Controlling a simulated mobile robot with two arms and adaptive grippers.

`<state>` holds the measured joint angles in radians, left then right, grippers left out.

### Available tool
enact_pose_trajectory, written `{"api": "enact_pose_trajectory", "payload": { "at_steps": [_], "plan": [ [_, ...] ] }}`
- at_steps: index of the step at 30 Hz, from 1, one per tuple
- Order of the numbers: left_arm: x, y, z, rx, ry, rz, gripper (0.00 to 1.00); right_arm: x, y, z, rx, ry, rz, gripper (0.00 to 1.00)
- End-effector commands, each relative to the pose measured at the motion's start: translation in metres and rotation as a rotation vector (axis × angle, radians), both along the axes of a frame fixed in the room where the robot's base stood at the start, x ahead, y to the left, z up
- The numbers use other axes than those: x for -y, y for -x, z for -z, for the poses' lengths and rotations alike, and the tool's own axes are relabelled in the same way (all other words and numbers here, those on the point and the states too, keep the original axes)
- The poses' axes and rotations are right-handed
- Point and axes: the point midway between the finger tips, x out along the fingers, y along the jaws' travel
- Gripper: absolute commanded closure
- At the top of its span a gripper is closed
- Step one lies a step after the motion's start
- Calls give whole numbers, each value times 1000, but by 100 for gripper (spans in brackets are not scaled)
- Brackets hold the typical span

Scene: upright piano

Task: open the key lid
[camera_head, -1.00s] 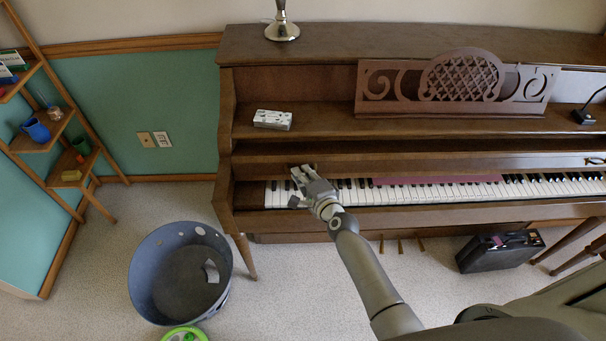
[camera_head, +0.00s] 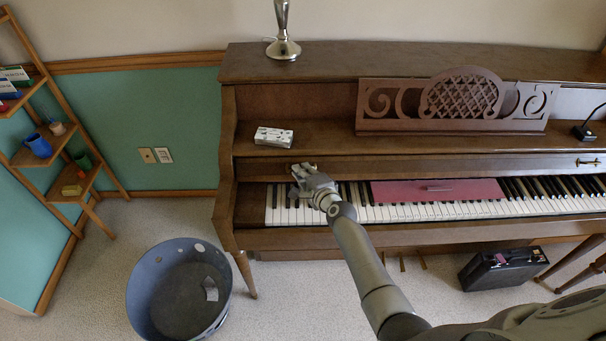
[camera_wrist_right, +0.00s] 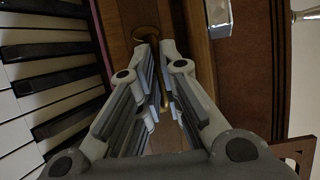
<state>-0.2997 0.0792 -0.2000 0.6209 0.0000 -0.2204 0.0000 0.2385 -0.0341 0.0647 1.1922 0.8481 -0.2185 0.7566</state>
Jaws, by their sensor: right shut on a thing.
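The key lid (camera_head: 450,166) is the long brown wooden panel above the keyboard. It stands raised, and the white and black keys (camera_head: 420,211) show along the piano's width. A brass handle (camera_head: 588,162) sits at the lid's right end. My right gripper (camera_head: 304,172) is at the lid's left end, just above the keys. In the right wrist view, its fingers are shut on the left brass handle (camera_wrist_right: 148,34), which shows between and beyond the fingertips. My left gripper is not in view.
A patterned white box (camera_head: 273,137), carved music stand (camera_head: 455,105), metal lamp base (camera_head: 283,48) and black lamp (camera_head: 585,132) are on the piano. A bin (camera_head: 180,285) and black case (camera_head: 500,268) stand on the floor.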

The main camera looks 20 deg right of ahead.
Motion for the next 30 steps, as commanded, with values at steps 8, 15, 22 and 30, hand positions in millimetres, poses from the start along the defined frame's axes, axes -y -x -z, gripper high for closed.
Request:
{"api": "enact_pose_trajectory", "payload": {
  "at_steps": [8, 15, 22, 30],
  "plan": [
    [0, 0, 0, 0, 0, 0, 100, 1, -2, -5, 9, 1, 1, 82],
    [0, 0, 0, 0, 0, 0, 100, 0, -1, -3, 6, 0, 0, 71],
    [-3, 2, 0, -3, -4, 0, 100, 0, 1, -3, 5, -1, 0, 71],
    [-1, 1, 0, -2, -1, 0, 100, 4, 30, -10, 5, 0, 2, 71]
  ]
}}
